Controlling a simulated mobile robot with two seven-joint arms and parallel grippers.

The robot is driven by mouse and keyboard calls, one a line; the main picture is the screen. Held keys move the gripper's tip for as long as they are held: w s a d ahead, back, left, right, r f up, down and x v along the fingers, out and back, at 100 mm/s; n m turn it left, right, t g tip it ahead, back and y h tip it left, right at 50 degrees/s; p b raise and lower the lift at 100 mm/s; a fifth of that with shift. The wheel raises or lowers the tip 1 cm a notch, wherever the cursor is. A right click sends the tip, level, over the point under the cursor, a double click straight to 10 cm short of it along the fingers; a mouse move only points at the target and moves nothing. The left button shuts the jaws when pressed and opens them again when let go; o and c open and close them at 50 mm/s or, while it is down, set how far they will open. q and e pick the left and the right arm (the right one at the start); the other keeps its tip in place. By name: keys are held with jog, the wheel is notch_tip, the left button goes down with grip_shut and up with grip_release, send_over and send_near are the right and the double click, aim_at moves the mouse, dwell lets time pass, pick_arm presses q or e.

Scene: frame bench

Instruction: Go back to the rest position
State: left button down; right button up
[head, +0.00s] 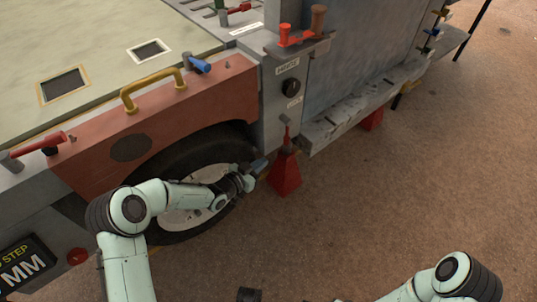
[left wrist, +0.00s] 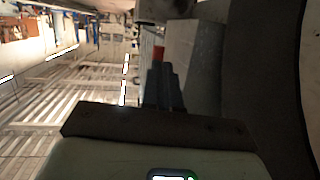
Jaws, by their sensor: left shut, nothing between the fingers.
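My left gripper (head: 258,166) is shut and empty in front of the wheel (head: 186,222), near its right side. The left wrist view shows its dark fingers (left wrist: 162,88) together with nothing between them. My right arm (head: 450,280) comes in at the bottom right. A small dark part at the bottom edge may be its gripper, but the picture cuts it off and its jaws cannot be made out.
A vehicle side with a red-brown fender (head: 200,100) and yellow handle (head: 150,88) stands close to my left arm. A red stand (head: 285,175) is just right of the left gripper. The brown floor (head: 400,190) at right is clear.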

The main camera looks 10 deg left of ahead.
pick_arm(q)
jog(key=v, duration=0.2)
jog(key=f+v, duration=0.1)
jog(key=v, duration=0.1)
jog(key=shift+s+a+p, duration=0.1)
jog(key=shift+s+p, duration=0.05)
jog(key=shift+p, duration=0.15)
pick_arm(e)
jog(key=shift+w+a+r+t, duration=0.15)
jog(key=shift+w+r+t, duration=0.25)
jog(key=shift+w+r, duration=0.6)
jog(key=shift+f, duration=0.1)
